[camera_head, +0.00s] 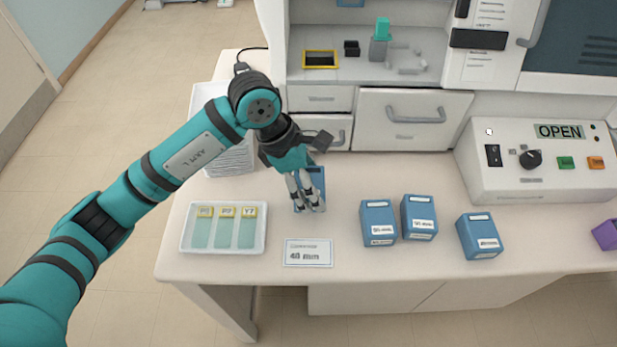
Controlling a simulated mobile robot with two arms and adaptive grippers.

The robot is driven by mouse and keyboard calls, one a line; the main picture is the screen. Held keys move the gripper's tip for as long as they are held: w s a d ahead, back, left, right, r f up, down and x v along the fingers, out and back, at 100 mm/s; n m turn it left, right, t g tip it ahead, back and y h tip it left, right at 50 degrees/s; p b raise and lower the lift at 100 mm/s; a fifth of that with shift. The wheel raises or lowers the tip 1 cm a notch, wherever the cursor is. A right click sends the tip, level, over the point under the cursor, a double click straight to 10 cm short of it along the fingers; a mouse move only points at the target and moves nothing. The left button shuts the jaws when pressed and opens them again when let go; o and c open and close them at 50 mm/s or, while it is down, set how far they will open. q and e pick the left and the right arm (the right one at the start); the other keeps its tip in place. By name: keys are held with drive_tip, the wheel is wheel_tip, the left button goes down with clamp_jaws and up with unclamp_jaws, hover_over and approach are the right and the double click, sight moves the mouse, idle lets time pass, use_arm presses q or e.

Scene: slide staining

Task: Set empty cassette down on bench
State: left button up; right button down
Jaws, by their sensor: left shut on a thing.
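My left gripper (312,206) reaches in from the left over the bench (345,250) and points down. It is shut on a flat blue cassette (319,178), partly hidden behind the fingers. The cassette is at or just above the bench top, behind the white card; I cannot tell whether it touches. My right gripper is not in view.
A white tray (222,249) with three labelled slides lies to the left, and a printed card (308,253) in front. Blue boxes (378,222), (419,217), (480,236) stand to the right. A control box (540,180) reads OPEN. A purple block (607,234) is at the right edge.

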use_arm(q)
drive_tip(key=shift+w+a, duration=0.1)
drive_tip(key=shift+w, duration=0.65)
drive_tip(key=f+p, duration=0.2)
drive_tip(key=f, duration=0.1)
drive_tip(key=shift+w, duration=0.2)
drive_tip(key=shift+a+f, duration=0.1)
drive_tip(key=shift+f, duration=0.15)
drive_tip(key=shift+f, duration=0.1)
drive_tip(key=shift+f, duration=0.15)
drive_tip(key=o, duration=1.3)
drive_tip(key=shift+c, duration=0.2)
